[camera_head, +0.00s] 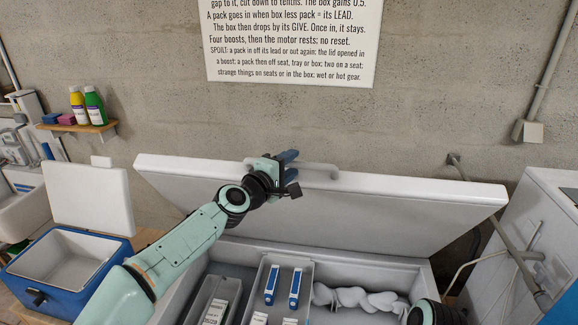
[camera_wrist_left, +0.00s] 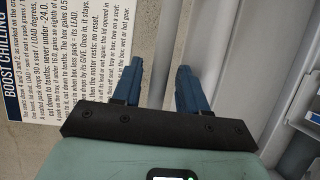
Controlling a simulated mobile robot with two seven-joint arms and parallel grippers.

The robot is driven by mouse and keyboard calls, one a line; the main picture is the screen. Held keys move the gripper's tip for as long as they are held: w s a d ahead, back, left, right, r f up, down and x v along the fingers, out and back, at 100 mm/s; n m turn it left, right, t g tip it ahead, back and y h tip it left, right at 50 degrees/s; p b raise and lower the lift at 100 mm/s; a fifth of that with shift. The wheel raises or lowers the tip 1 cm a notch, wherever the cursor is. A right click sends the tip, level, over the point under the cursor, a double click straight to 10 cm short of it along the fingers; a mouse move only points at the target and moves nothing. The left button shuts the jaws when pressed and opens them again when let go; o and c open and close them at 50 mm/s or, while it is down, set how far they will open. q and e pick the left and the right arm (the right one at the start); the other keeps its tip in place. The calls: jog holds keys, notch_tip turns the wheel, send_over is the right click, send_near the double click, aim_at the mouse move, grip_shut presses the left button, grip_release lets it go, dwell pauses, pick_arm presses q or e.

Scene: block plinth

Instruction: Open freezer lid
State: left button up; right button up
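The white freezer lid (camera_head: 400,205) stands raised and tilted back towards the wall, above the open freezer (camera_head: 345,253). A pale bar handle (camera_head: 322,170) runs along the lid's upper part. My left gripper (camera_head: 290,162) is at this handle, its blue fingers pointing right; the wrist hides part of the bar. In the left wrist view, the two fingers of this gripper (camera_wrist_left: 158,85) are apart, with nothing clearly gripped between them. Whether they touch the handle is unclear. A dark part of my right arm shows at the bottom right; its fingers do not show.
Inside the freezer are grey trays (camera_head: 272,258) with blue-white packs (camera_head: 294,288) and a lumpy white item (camera_head: 355,300). A blue cool box (camera_head: 42,293) with its lid up stands left. A white cabinet (camera_head: 540,225) stands right. A printed sign (camera_head: 292,40) hangs on the wall.

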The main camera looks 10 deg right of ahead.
pick_arm(q)
jog(key=shift+f, duration=0.15)
jog(key=shift+s+a, duration=0.1)
jog(key=shift+a, duration=0.05)
jog(key=b+v, duration=0.5)
jog(key=v, duration=0.8)
jog(key=shift+b, duration=0.35)
pick_arm(e)
jog(key=s+f+g, duration=0.1)
jog(key=s+f, duration=0.5)
jog(key=f, duration=0.1)
jog(key=shift+s+f, duration=0.25)
jog(key=shift+s, duration=0.15)
